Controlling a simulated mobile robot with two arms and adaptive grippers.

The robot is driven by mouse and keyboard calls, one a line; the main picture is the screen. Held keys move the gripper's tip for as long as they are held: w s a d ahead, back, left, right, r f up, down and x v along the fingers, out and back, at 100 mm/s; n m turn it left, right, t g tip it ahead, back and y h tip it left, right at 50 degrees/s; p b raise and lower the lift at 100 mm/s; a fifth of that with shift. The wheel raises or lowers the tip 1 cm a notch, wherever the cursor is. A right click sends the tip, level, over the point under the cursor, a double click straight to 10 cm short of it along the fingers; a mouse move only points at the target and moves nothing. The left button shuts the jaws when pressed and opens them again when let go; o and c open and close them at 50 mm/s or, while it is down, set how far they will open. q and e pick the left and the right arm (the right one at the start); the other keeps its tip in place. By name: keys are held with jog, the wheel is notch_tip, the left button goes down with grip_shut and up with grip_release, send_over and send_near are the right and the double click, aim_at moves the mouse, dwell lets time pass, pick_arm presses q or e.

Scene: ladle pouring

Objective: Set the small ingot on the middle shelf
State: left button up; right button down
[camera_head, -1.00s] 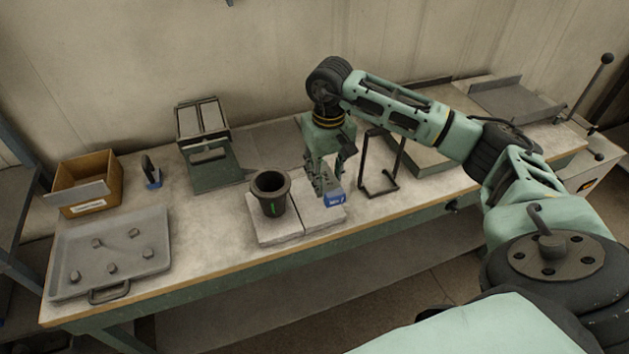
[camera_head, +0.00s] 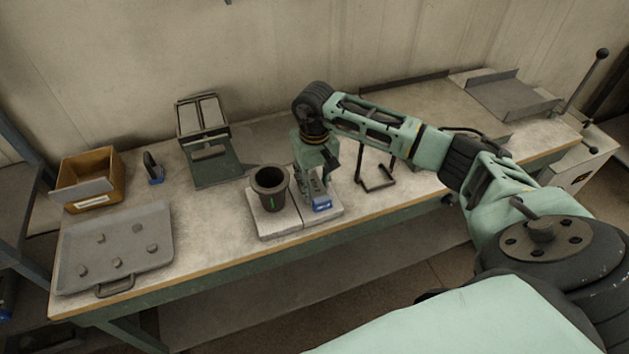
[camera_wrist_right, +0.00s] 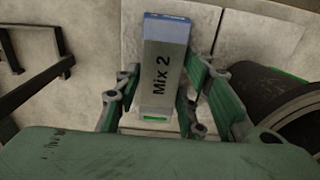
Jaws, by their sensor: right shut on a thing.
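My right gripper (camera_head: 316,184) is shut on a grey block (camera_wrist_right: 166,65) marked "Mix 2", with a blue far end. In the head view the block's blue end (camera_head: 322,204) shows below the fingers, over the right pale slab (camera_head: 331,213). I cannot tell whether the block rests on the slab or hangs just above it. The gripper also shows in the wrist view (camera_wrist_right: 158,95), one finger on each side of the block. A dark rack with shelves (camera_head: 23,240) is cut off at the left edge; its middle shelf is not clear. My left gripper is not in view.
A dark crucible (camera_head: 270,190) stands on the left slab, close left of my gripper. A black wire stand (camera_head: 376,184) is to the right. A grey tray (camera_head: 60,276) with several small lumps, a cardboard box (camera_head: 96,185) and a green-based device (camera_head: 215,168) stand farther left.

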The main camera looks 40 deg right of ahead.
jog(key=c, duration=1.2)
grip_release()
jog(key=shift+o, duration=0.2)
